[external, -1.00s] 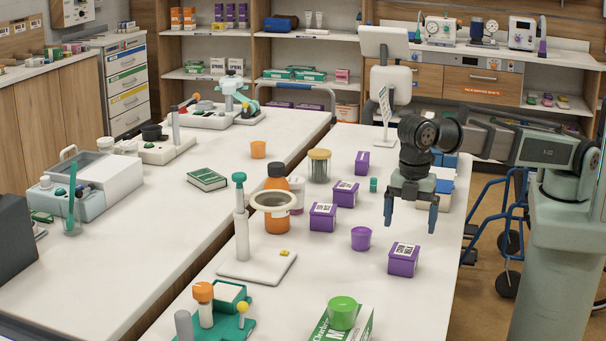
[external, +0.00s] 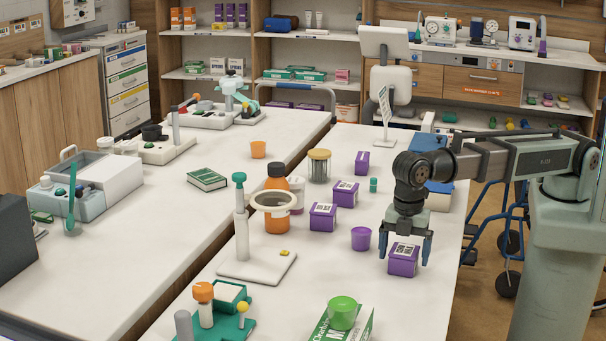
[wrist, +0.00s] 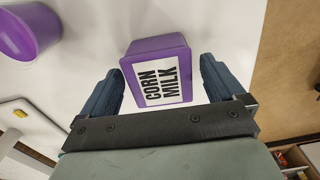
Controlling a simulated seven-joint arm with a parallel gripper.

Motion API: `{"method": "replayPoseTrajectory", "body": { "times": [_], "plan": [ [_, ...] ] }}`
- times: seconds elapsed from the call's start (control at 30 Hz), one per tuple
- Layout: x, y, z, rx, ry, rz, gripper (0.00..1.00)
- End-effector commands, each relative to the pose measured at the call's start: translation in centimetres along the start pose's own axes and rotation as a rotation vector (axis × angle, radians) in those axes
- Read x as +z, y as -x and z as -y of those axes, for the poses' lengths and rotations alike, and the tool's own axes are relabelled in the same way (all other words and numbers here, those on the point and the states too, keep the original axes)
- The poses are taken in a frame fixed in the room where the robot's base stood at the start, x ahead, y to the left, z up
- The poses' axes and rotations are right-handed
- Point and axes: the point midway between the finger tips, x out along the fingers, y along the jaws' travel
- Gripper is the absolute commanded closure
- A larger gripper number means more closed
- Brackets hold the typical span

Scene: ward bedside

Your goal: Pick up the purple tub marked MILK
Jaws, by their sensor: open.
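A purple tub (external: 402,266) stands near the right edge of the front table. In the wrist view the same tub (wrist: 155,47) has a white label reading CORN MILK. My gripper (external: 405,257) is low over this tub, fingers pointing down. In the wrist view my gripper (wrist: 162,82) is open, with one finger on each side of the tub and a gap visible beside it. More purple tubs with white labels stand farther back, one in the middle (external: 322,218) and one behind it (external: 345,195); their wording is too small to read.
A purple cup (external: 361,239) stands just left of the tub and also shows in the wrist view (wrist: 25,28). An orange jar (external: 277,222) and a white stand (external: 257,266) are farther left. A green cup (external: 342,314) sits on a box in front.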

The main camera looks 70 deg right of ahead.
Motion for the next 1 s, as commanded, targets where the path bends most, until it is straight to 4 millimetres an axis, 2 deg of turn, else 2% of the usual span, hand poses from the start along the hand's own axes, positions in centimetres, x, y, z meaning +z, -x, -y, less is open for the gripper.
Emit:
{"method": "replayPoseTrajectory", "body": {
  "times": [0.1,0.37,1.0],
  "plan": [
    [0.05,-1.02,0.06,-0.001,0.0,0.001,0.04],
    [0.01,-1.2,0.04,0.0,0.0,0.0,0.04],
    [0.02,-1.18,0.04,0.0,0.0,0.0,0.64]
  ]
}}
